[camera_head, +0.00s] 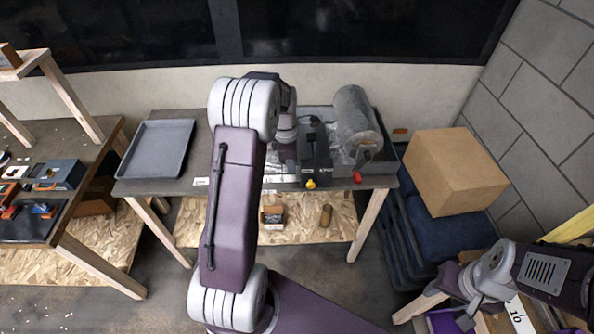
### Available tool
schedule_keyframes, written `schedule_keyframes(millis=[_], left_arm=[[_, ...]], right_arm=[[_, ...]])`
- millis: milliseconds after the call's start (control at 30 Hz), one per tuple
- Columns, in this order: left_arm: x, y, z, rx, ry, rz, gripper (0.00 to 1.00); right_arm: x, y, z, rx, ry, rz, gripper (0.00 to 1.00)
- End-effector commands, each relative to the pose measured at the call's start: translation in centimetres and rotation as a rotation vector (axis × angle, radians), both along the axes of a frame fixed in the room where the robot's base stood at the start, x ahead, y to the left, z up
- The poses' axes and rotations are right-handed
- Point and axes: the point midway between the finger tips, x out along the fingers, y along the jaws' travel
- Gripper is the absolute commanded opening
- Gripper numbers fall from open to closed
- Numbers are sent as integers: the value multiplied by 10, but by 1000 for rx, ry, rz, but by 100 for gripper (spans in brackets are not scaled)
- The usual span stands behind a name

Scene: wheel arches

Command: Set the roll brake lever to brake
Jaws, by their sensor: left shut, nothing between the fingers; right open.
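A roll (352,112) wrapped in grey film lies at the right end of the middle table. A dark unit (316,165) stands beside its left side, with a black-knobbed lever (313,122) upright on it. A yellow knob (311,184) and a red knob (357,177) sit at the front. I cannot tell for sure which of these is the brake lever. My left gripper (286,150) is shut and empty, left of the unit, partly hidden by my own arm. My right gripper (466,314) is open at the lower right, far from the roll.
A grey tray (156,148) lies on the left of the middle table (150,187). A bench (68,232) with small parts stands at the left. A wall closes the back.

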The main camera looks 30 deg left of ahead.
Motion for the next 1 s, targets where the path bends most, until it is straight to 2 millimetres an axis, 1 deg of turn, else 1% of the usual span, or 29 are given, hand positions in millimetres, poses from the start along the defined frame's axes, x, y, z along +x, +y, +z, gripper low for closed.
schedule_keyframes(millis=[33,133,433,533,667,1000], left_arm=[[-8,8,-1,-9,27,23,0],[-13,15,-5,-14,39,42,0],[-13,16,-7,-13,37,42,0],[-13,15,-14,-14,40,41,0],[-13,13,-36,-15,42,40,0],[-10,8,-109,-15,42,41,0]], right_arm=[[0,0,11,0,0,0,47],[0,0,12,0,0,0,47],[0,0,10,0,1,0,47],[0,0,11,0,0,0,47],[0,0,13,0,0,0,47],[0,0,20,0,0,0,47]])
